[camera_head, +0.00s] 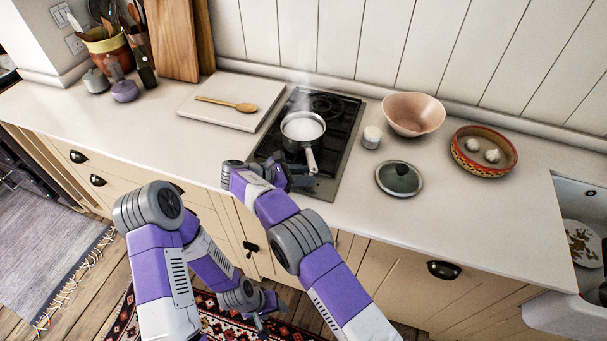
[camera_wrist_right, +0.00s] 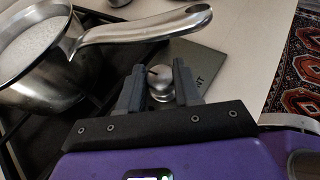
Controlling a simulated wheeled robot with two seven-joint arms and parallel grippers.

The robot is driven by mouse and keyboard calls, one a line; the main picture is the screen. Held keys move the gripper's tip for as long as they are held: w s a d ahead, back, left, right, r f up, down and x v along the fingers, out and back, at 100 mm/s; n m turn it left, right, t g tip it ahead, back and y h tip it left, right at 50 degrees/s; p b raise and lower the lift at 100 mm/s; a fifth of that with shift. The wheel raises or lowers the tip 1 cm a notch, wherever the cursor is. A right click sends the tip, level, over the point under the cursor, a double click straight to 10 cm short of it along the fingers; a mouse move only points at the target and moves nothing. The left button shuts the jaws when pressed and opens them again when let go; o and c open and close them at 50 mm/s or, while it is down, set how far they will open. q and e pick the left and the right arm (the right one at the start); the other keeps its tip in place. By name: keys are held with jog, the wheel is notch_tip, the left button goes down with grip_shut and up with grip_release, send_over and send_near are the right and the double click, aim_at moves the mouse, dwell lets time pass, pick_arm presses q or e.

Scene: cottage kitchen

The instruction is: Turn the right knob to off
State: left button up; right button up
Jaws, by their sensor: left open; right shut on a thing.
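The black hob (camera_head: 346,145) is set into the worktop. In the right wrist view, a round metal knob (camera_wrist_right: 162,83) with a dark mark stands on the hob's front panel (camera_wrist_right: 205,62), beside the pan handle. My right gripper (camera_wrist_right: 160,76) is shut on this knob, with one finger on either side. In the head view my right gripper (camera_head: 292,174) is at the hob's front left and hides the knob. I cannot tell whether this is the right knob or how it is turned. My left gripper (camera_head: 264,312) is open and empty, low in front of the cabinets.
A steaming saucepan (camera_head: 302,128) stands on the hob, its handle close to my right gripper. A board with a wooden spoon (camera_head: 228,104) lies left. A white jar (camera_head: 372,137), a lid (camera_head: 399,180) and a pink bowl (camera_head: 413,113) stand right. The front right worktop is clear.

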jog(key=o, duration=1)
jog(key=shift+o, duration=0.2)
jog(key=v, duration=0.6)
jog(key=shift+a+r+p, duration=0.1)
jog(key=shift+a+p, duration=0.2)
jog(key=shift+p, duration=0.05)
jog(key=shift+s+a+r, duration=0.15)
jog(key=shift+s+a, duration=0.1)
jog(key=shift+a, duration=0.1)
